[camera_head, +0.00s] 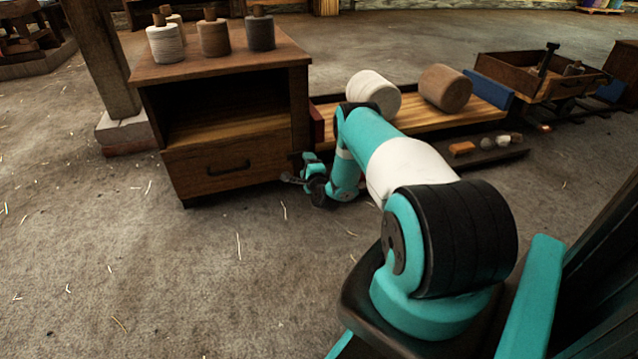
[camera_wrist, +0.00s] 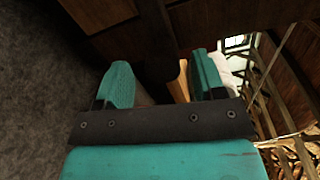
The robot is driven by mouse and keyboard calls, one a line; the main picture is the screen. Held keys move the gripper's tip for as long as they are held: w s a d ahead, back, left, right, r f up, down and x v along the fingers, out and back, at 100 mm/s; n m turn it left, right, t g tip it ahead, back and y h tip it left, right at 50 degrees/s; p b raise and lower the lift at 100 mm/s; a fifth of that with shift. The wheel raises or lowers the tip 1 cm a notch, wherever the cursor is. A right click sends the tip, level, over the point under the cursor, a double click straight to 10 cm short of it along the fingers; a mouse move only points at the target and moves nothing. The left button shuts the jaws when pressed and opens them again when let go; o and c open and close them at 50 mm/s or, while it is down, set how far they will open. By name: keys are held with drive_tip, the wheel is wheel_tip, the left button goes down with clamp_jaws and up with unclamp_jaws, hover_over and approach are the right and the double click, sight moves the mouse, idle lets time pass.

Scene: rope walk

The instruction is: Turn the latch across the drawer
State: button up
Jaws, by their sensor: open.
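The drawer (camera_head: 228,166) is shut in the lower part of a wooden cabinet (camera_head: 299,95), with a dark handle (camera_head: 229,168) on its front. My gripper (camera_head: 300,169) is at the cabinet's lower right front corner, right of the drawer front. In the wrist view my gripper (camera_wrist: 164,82) has its fingers apart, with a dark wooden upright beyond the gap. I cannot make out the latch for certain; it may be hidden by my gripper at that corner. I cannot tell whether the fingers touch the cabinet.
Several spools (camera_head: 213,37) stand on the cabinet top. A low wooden bench (camera_head: 415,118) with two large rolls lies behind my arm. An open wooden box (camera_head: 530,80) stands at the right. A post (camera_head: 103,60) stands left of the cabinet. The floor in front is clear apart from straw.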

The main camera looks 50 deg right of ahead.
drive_tip(key=p+v, duration=1.5)
drive_tip(key=p, duration=0.1)
drive_tip(key=shift+s+a, duration=0.25)
drive_tip(key=shift+s, duration=0.05)
